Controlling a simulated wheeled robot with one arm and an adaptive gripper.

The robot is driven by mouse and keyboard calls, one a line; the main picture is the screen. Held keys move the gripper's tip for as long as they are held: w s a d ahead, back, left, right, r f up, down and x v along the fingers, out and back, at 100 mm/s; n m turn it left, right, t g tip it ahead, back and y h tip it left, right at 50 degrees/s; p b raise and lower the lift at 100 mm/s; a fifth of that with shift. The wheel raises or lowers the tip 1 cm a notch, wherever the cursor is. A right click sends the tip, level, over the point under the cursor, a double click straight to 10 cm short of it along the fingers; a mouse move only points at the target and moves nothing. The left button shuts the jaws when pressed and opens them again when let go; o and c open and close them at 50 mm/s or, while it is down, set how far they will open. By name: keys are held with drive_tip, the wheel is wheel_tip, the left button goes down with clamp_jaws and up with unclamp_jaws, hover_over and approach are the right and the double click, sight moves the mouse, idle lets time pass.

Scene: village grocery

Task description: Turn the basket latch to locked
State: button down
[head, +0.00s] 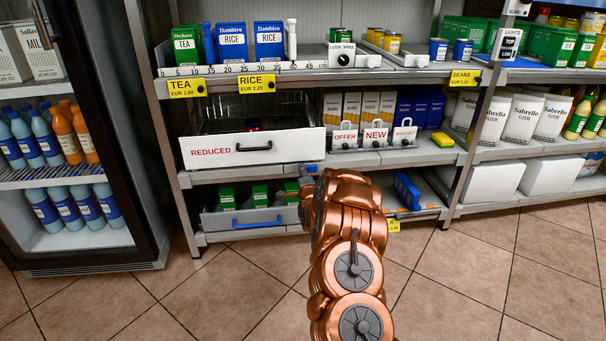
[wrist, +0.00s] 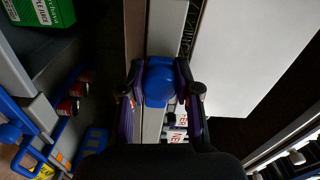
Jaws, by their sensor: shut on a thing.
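A wide white basket (head: 205,153) marked REDUCED, with a black handle, sits on the middle shelf. A blue latch knob (wrist: 158,80) shows in the wrist view on a pale upright strip, beside a large white panel. My gripper (wrist: 160,98) has its two dark fingers on either side of the knob, shut on it. In the head view my gripper (head: 308,182) is at the basket's lower right corner, mostly hidden by my copper arm. The latch is largely covered there, and I cannot tell which way it is turned.
A grey drawer (head: 213,221) with a blue handle and green boxes is below the basket. OFFER, NEW and SOLD signs (head: 375,135) stand on the shelf to the right. A blue thing (head: 407,191) lies low right. The tiled floor in front is clear.

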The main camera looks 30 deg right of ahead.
drive_tip(key=shift+r+n+p, duration=0.15)
drive_tip(key=shift+n+p, duration=0.25)
drive_tip(key=shift+p, duration=0.25)
drive_tip(key=n+p, duration=0.2)
drive_tip(key=p, duration=0.2)
drive_tip(key=shift+r+n, duration=0.15)
drive_tip(key=shift+n, duration=0.25)
drive_tip(key=n+p, duration=0.6)
drive_tip(key=p, duration=0.1)
drive_tip(key=shift+d+p, duration=0.1)
drive_tip(key=shift+p, duration=0.2)
drive_tip(key=n+p, duration=0.5)
drive_tip(key=shift+n+p, duration=0.3)
drive_tip(key=shift+p, duration=0.05)
drive_tip(key=shift+f+n+p, duration=0.2)
drive_tip(key=shift+n+p, duration=1)
drive_tip(key=shift+n, duration=0.3)
drive_tip(key=c, duration=0.8)
unclamp_jaws()
drive_tip(key=shift+f, duration=0.1)
